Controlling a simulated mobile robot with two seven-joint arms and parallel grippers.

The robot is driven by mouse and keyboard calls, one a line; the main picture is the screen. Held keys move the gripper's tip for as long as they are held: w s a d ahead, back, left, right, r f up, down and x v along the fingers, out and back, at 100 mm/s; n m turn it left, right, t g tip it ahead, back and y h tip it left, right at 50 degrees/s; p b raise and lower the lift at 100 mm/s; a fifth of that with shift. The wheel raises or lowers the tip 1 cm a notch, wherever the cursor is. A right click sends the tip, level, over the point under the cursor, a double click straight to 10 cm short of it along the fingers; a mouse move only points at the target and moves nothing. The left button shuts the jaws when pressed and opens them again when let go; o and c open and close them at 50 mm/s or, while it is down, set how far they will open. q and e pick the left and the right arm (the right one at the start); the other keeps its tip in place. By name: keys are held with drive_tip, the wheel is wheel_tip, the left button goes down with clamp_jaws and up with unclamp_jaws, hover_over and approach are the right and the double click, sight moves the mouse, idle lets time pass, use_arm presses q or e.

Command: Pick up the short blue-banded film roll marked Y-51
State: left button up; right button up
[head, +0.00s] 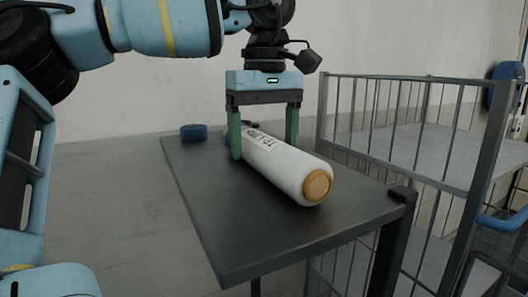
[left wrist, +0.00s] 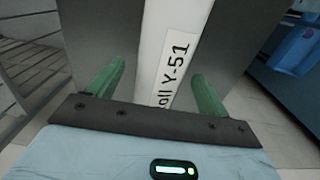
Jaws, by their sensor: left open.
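The film roll (head: 285,170), white with a tan core at its near end, lies on the dark table (head: 215,215). Its label reads Y-51; the label and roll (left wrist: 172,30) also show in the left wrist view. Some blue shows by the roll's far end, partly hidden behind a finger; I cannot tell if it is its band. My left gripper (head: 263,147) is open, pointing down, with its green fingers on either side of the roll near the label. In the left wrist view the roll runs between the fingers (left wrist: 157,70), apart from both. My right gripper is not in view.
A small blue round object (head: 193,132) sits at the table's far left corner. A grey barred cart (head: 440,160) with shelves stands close along the right side. The table's near left part is bare. A pale wall is behind.

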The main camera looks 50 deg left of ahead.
sight(266, 137)
use_arm(q)
drive_tip(key=shift+f, duration=0.3)
drive_tip(key=shift+c, duration=0.3)
drive_tip(key=c, duration=1.4)
drive_tip(key=shift+o, duration=0.2)
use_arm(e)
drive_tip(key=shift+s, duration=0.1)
use_arm(q)
drive_tip(key=shift+r, duration=0.1)
